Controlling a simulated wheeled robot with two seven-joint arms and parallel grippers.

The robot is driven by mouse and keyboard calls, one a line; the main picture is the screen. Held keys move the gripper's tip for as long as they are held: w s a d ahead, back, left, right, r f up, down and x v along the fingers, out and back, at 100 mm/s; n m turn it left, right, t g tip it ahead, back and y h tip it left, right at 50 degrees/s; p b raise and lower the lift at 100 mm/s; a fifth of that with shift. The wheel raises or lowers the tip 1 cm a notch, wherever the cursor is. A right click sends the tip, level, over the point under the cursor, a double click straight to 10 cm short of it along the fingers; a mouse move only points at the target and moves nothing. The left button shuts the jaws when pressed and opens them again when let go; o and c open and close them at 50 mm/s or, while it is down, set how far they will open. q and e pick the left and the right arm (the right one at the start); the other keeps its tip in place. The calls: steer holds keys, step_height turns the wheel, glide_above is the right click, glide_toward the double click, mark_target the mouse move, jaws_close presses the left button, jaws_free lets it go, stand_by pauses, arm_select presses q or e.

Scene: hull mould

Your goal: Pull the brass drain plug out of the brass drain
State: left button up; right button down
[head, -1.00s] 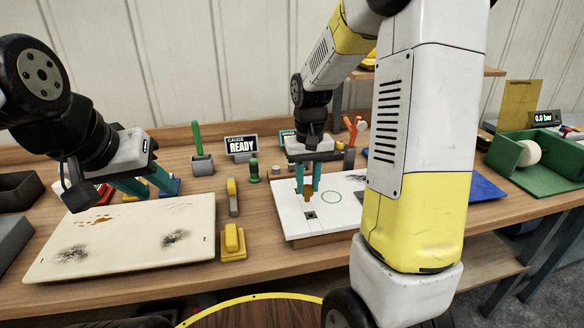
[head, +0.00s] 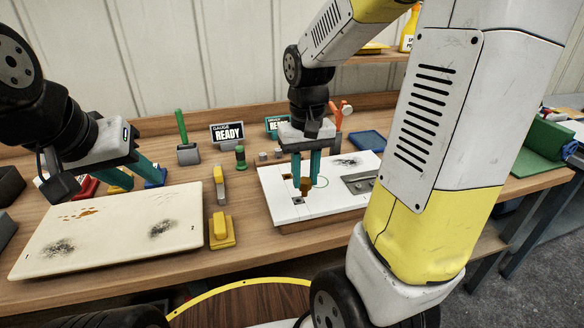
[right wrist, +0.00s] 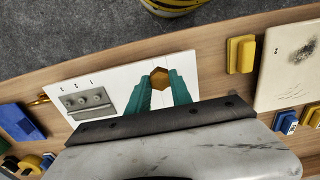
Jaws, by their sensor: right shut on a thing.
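My right gripper (head: 305,178) points down over the white panel (head: 277,183). It is shut on the brass drain plug (head: 305,187), a small hexagonal brass piece. In the right wrist view the plug's hexagonal face (right wrist: 159,77) sits between the two teal fingertips. The brass drain cannot be made out apart from the plug, so I cannot tell whether the plug still sits in it.
The cream panel (head: 105,232) with dark scuffs lies at left. A yellow block (head: 221,232) and a yellow-grey tool (head: 219,185) lie between the panels. A grey fitting plate (head: 360,182) is on the white panel's right. A "READY" sign (head: 228,134) stands behind.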

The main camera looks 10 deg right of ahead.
mark_target(305, 180)
steer(key=shift+r, duration=1.5)
steer(key=shift+r, duration=0.1)
steer(key=shift+r, duration=1.4)
steer(key=shift+f, duration=0.1)
